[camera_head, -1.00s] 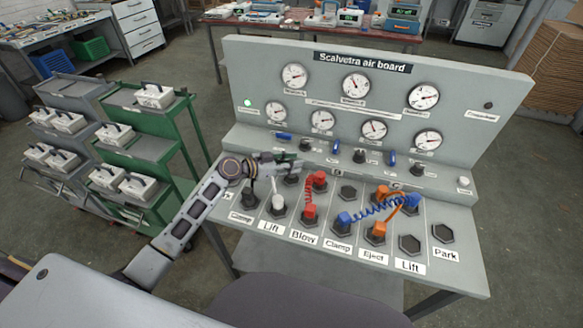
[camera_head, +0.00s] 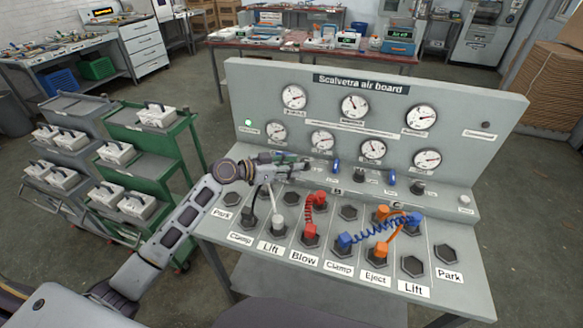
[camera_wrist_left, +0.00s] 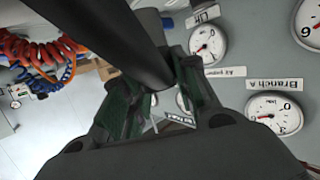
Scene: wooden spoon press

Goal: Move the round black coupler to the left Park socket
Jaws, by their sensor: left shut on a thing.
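My left gripper (camera_head: 300,165) is over the back of the socket deck, below the lower gauges. In the left wrist view its fingers (camera_wrist_left: 158,102) are shut on the end of a thick black hose (camera_wrist_left: 110,35), taken as the round black coupler; the fingers hide much of it. In the head view a black plug (camera_head: 250,222) stands in the left Clamp socket, its hose rising behind my wrist. The left Park socket (camera_head: 232,199) is an empty dark hexagon at the deck's left end. My right gripper is not in view.
A white plug (camera_head: 277,223) stands in the left Lift socket beside the black one. The gauge panel (camera_head: 300,70) rises behind. A green cart (camera_head: 150,155) stands left.

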